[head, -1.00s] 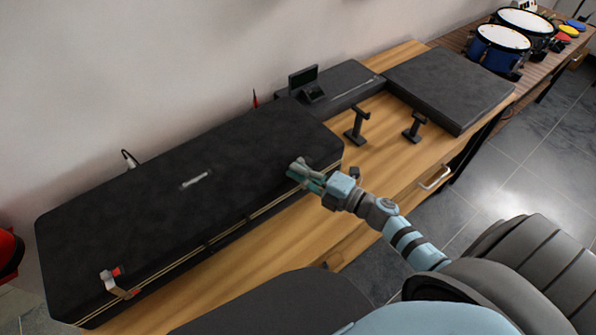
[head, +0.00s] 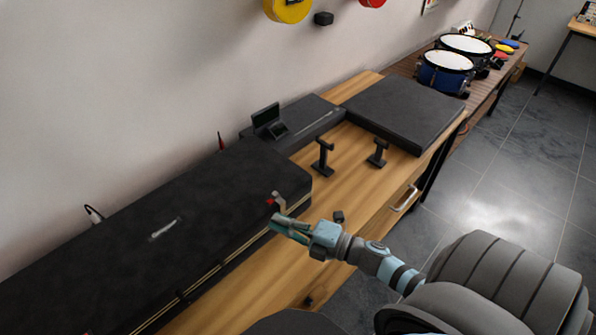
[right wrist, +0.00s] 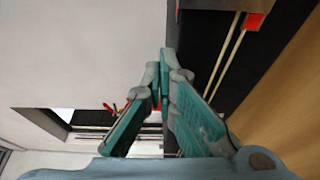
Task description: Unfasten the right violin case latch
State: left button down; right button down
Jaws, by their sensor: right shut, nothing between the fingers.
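The long black violin case (head: 200,190) lies closed on the wooden table. Its right latch (head: 279,201), a silver lever with a red part, is on the front edge near the right end. The lever appears to stand up from the lid edge. My right gripper (head: 273,223) is shut and empty, just in front of and below the latch; I cannot tell whether it touches it. In the right wrist view its fingertips (right wrist: 166,58) meet beside the dark case side (right wrist: 205,45), with a red piece (right wrist: 254,20) at the top. My left gripper is out of view.
Two small black stands (head: 322,158) and (head: 377,153) stand right of the case on the wooden table (head: 345,185). A flat black case (head: 405,112) and a small device with a screen (head: 268,122) lie behind them. Drums (head: 446,72) stand farther off.

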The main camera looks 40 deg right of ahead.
jog(key=v, duration=0.4)
jog(key=shift+s+d, duration=0.3)
jog(key=shift+f, duration=0.1)
